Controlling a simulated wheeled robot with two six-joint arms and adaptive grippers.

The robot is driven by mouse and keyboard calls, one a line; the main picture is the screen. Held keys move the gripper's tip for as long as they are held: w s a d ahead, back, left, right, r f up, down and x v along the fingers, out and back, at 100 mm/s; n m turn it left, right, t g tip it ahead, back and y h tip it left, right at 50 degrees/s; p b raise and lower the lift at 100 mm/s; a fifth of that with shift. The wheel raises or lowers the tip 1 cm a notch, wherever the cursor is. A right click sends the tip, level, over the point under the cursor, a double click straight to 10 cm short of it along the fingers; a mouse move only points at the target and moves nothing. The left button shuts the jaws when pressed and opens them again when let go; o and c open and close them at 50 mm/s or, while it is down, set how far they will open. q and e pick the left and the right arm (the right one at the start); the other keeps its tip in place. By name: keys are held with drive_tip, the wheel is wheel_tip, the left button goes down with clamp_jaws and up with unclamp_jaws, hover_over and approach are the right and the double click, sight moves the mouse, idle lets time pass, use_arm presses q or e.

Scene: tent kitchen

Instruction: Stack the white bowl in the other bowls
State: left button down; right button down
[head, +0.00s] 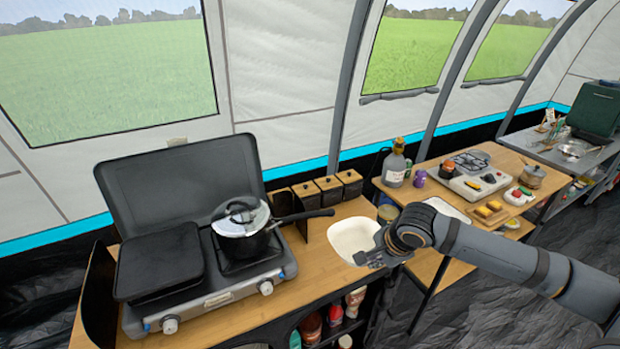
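A white bowl (352,236) with a squarish rim shows at the right end of the near wooden counter. My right gripper (372,259) is at its lower right rim and hides part of that edge. The fingers are small and dark here, so I cannot tell whether they grip the rim or only touch it. I also cannot tell whether the bowl rests on the counter or is slightly raised. My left gripper is not in view. No stack of other bowls can be made out clearly.
A camping stove (210,285) with a lidded pot (243,230) stands left on the counter. Several dark boxes (328,187) line its back edge. A second table (420,182) holds a bottle (395,165), a small hob and food. A pale flat item (446,209) lies partly behind my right arm.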

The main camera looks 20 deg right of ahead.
drive_tip(key=shift+w+d, duration=0.2)
drive_tip(key=n, duration=0.1)
drive_tip(key=w+f+n+y, duration=0.1)
drive_tip(key=f+n, duration=0.1)
drive_tip(key=shift+w+d+f+n+y, duration=0.1)
drive_tip(key=shift+w+d+n+y, duration=0.15)
drive_tip(key=shift+w+n+y, duration=0.15)
drive_tip(key=a+n, duration=0.1)
drive_tip(key=f+n+y, duration=0.1)
drive_tip(key=w+a+f+n+g, duration=0.1)
drive_tip(key=shift+w+a+f+n, duration=0.1)
drive_tip(key=shift+a+n, duration=0.25)
drive_tip(key=shift+n, duration=0.05)
drive_tip(key=a+f+n+g+y, duration=0.1)
drive_tip(key=a+n+g+y, duration=0.1)
drive_tip(key=a+n, duration=0.8)
drive_tip(key=a+g, duration=0.1)
drive_tip(key=a, duration=0.2)
drive_tip(key=shift+w+f+g, duration=0.15)
drive_tip(key=shift+w+g, duration=0.2)
drive_tip(key=shift+g, duration=0.05)
